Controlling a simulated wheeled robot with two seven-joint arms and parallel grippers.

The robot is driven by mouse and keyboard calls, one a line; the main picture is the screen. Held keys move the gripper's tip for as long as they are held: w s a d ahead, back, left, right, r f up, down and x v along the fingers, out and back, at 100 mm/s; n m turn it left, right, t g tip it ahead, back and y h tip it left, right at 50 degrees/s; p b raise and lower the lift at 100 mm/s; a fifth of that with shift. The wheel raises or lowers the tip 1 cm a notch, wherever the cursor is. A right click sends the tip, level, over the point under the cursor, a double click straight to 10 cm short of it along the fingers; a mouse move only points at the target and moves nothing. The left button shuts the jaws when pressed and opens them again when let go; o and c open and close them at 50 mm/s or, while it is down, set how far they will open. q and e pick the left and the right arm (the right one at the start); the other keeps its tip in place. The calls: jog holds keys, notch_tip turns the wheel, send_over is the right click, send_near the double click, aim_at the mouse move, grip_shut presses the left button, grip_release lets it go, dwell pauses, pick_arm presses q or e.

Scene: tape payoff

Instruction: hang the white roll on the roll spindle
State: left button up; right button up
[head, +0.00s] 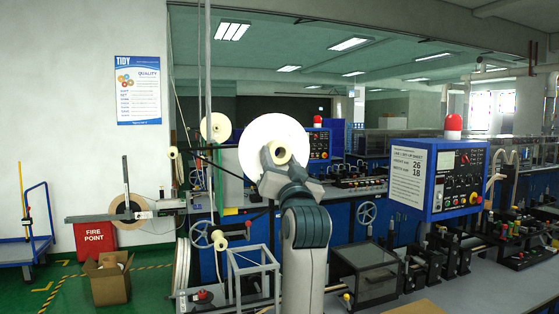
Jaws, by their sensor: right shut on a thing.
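The fingertips are hard to make out. I cannot tell which part is the roll spindle; the roll and my arm hide part of the machine behind them. My left gripper is not in view.
A smaller pale roll (215,127) hangs on the machine at the left. A tan roll (128,206) is beside the red fire point box (95,240). A blue control panel (451,181) stands at the right.

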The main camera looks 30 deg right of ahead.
jog(key=shift+w+d+p, duration=0.15)
jog(key=shift+w+d, duration=0.2)
jog(key=shift+w, duration=1.15)
jog(key=shift+w+d+p, duration=0.2)
jog(key=shift+w+d, duration=0.2)
jog(key=shift+w, duration=1.15)
jog(key=shift+w+d+p, duration=0.15)
jog(key=shift+w+d, duration=0.2)
jog(key=shift+w, duration=1.15)
jog(key=shift+f, duration=0.2)
dwell(0.8)
jog(key=o, duration=1.3)
jog(key=shift+o, duration=0.2)
jog(key=shift+s+f, duration=0.1)
jog(key=b+v, duration=0.7)
jog(key=v, duration=1)
jog(key=shift+s, duration=0.1)
